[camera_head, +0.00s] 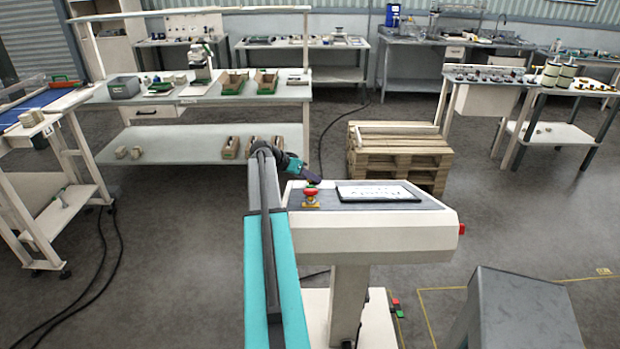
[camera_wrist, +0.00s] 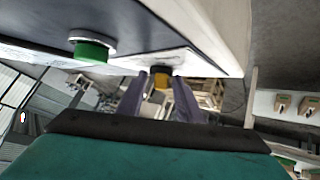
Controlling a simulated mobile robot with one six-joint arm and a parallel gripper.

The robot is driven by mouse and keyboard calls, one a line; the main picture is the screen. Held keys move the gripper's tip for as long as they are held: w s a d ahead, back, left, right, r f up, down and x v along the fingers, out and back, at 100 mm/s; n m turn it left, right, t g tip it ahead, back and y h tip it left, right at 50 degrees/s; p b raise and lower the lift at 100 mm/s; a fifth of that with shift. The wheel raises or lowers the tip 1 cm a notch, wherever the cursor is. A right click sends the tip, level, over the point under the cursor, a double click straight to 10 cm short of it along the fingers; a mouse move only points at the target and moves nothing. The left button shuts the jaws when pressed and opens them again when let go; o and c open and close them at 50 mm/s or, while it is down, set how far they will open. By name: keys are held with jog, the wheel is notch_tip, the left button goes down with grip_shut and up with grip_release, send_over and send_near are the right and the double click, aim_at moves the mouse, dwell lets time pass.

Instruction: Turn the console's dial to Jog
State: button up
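The console (camera_head: 400,232) stands in front of me, with a grey sloped top. A display (camera_head: 378,193) with blurred writing lies on that top. A red mushroom button on a yellow base (camera_head: 311,198) stands at its left. My gripper (camera_head: 312,179) is at the console's upper left edge. In the wrist view, its two dark fingers (camera_wrist: 163,98) are apart. A yellow-orange part (camera_wrist: 162,80) shows between or beyond them; I cannot tell whether they touch it. A green round button (camera_wrist: 92,48) shows left of the fingers. I cannot clearly pick out the dial or its setting.
A wooden pallet stack (camera_head: 400,150) stands behind the console. A workbench (camera_head: 215,92) with bins is at the back left. A grey box (camera_head: 515,310) stands at the front right. The floor between the console and the left table is mostly open, with cables.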

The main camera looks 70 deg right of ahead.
jog(key=shift+c, duration=0.2)
jog(key=c, duration=0.6)
jog(key=shift+c, duration=0.2)
jog(key=shift+s+a+b, duration=0.1)
jog(key=shift+b, duration=0.2)
jog(key=shift+s+n+t+b, duration=0.1)
jog(key=shift+n+t+b, duration=0.25)
jog(key=shift+n+t, duration=0.2)
jog(key=shift+s+a+n+t+b, duration=0.1)
jog(key=shift+s+n+t+b, duration=0.2)
jog(key=shift+n+t+b, duration=0.5)
jog(key=shift+s+d+r+n+t, duration=0.1)
jog(key=shift+s+n+t, duration=0.1)
jog(key=shift+n+t, duration=1)
jog(key=shift+s+d+r+n+t, duration=0.1)
jog(key=shift+s+n+t, duration=0.1)
jog(key=shift+n+t, duration=0.95)
jog(key=shift+t+y, duration=0.3)
jog(key=shift+t, duration=0.2)
